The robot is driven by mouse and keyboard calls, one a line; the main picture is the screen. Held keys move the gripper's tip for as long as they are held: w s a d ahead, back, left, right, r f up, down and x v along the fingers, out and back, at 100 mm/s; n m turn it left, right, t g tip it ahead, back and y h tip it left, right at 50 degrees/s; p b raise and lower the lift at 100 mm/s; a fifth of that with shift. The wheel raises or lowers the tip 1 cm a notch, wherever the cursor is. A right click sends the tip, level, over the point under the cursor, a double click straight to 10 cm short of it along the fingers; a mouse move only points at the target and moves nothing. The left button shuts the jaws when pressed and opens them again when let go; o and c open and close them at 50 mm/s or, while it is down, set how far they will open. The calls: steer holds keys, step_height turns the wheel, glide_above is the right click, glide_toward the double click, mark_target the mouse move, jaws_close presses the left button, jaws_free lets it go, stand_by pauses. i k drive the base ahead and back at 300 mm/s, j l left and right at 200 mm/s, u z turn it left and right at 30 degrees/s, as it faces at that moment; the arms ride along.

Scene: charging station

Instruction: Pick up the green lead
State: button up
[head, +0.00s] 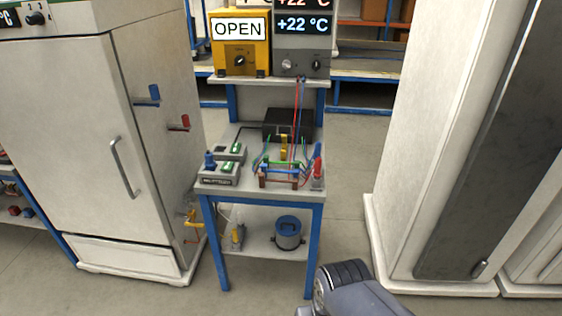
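Thin coloured leads, including a green lead (281,163), are at a small rack (279,180) on the right half of the workbench top (243,193). Green shows as a thin line across the rack and as short strands at its sides. The leads overlap and are too small to tell apart fully. Part of my own grey arm shows at the bottom right of centre, well in front of the bench. My gripper's fingers are not in view.
A device with green displays (222,173) stands left of the rack, and a black box (288,123) behind it. Red and blue cables hang from a shelf unit (302,54). A white cabinet (80,140) stands left, a tall one (435,100) right. The floor before the bench is clear.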

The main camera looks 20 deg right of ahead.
mark_target(296, 163)
steer(key=i+j, duration=0.15)
steer(key=i, duration=0.25)
steer(key=i+j+z, duration=0.1)
steer(key=i, duration=0.35)
steer(key=i+j, duration=0.25)
steer(key=i, duration=0.15)
steer(key=i+j, duration=0.2)
steer(key=i, duration=0.2)
steer(key=z, duration=0.05)
